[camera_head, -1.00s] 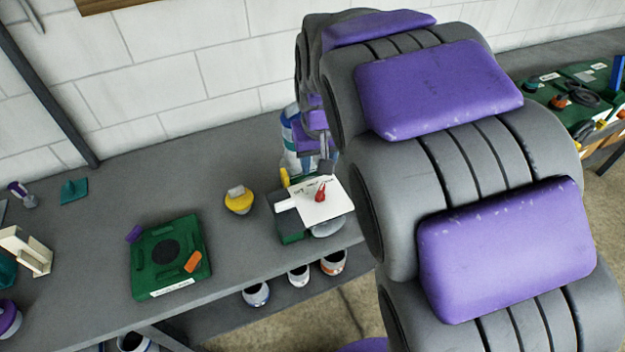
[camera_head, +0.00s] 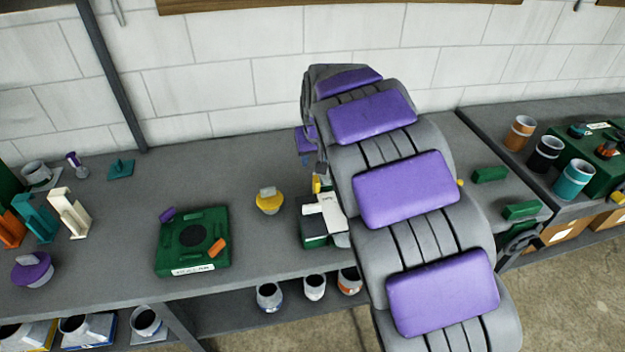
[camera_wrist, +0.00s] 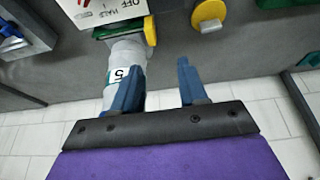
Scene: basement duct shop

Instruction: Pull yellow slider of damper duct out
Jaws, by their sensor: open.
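The damper duct (camera_wrist: 125,55) shows at the top of the wrist view: a pale round pipe labelled 5, a green body and a white plate (camera_wrist: 105,8) reading OFF and HALF. A yellow piece (camera_wrist: 150,30), apparently the slider, stands at the plate's edge. My gripper (camera_wrist: 160,68) is open and empty, its blue fingers below the yellow piece in the picture. The left finger overlaps the pipe; contact cannot be told. In the head view, the damper duct (camera_head: 314,232) is on the bench, partly hidden by my arm, with the yellow piece (camera_head: 317,184) at its back.
A yellow round part with a grey block (camera_head: 270,201) stands left of the duct; it also shows in the wrist view (camera_wrist: 208,14). A green square unit (camera_head: 192,240) lies further left. A block wall (camera_head: 250,60) backs the bench.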

